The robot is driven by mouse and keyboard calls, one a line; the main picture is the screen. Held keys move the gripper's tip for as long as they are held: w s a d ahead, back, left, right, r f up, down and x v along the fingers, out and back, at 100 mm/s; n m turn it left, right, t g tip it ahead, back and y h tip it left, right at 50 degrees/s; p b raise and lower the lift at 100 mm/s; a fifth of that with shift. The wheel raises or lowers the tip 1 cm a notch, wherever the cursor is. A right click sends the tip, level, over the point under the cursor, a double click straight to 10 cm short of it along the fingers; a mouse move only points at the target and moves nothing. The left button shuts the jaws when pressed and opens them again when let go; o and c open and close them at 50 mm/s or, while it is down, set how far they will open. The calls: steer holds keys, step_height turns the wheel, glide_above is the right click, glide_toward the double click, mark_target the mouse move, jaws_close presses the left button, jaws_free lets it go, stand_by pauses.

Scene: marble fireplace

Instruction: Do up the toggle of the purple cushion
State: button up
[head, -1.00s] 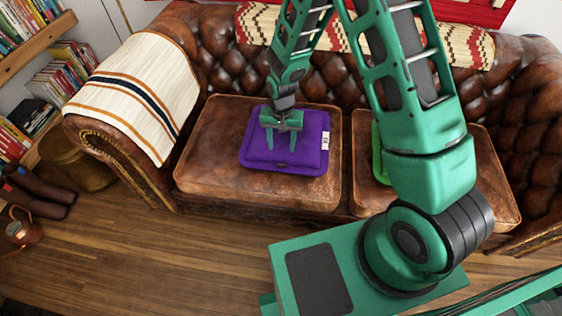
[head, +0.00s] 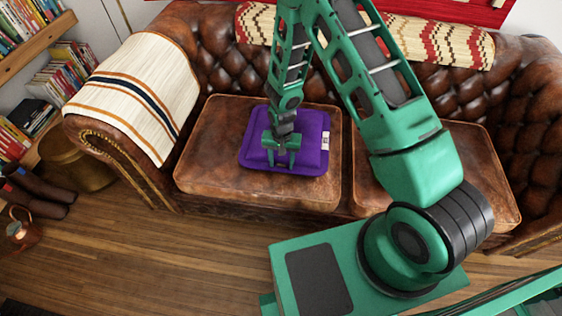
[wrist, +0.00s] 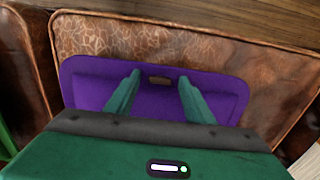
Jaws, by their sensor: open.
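The purple cushion (head: 314,150) lies flat on the left seat of the leather sofa, with a white tag at its right edge. My gripper (head: 281,164) is above the cushion's front part, pointing down, open and empty. In the wrist view the cushion (wrist: 90,88) lies beneath both fingers. A small brown toggle (wrist: 159,81) shows near the cushion's front edge, between my open fingertips in that picture. I cannot tell if the fingers touch the cushion or whether the toggle is fastened. The toggle is hidden behind my gripper in the head view.
The brown leather seat (head: 215,150) is bare around the cushion. A striped throw (head: 140,90) covers the left armrest, and a patterned blanket (head: 440,42) lies over the sofa back. Wooden floor (head: 150,255) is clear in front. A copper jug (head: 20,232) stands far left.

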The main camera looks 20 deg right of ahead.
mark_target(282, 164)
steer(key=c, duration=1)
steer(key=shift+n, duration=0.8)
steer(key=shift+c, duration=0.2)
steer(key=o, duration=1)
steer(key=shift+o, duration=0.2)
steer(key=shift+r, duration=0.1)
step_height(282, 164, up, 11)
steer(key=shift+f, duration=0.2)
steer(key=shift+w, duration=0.1)
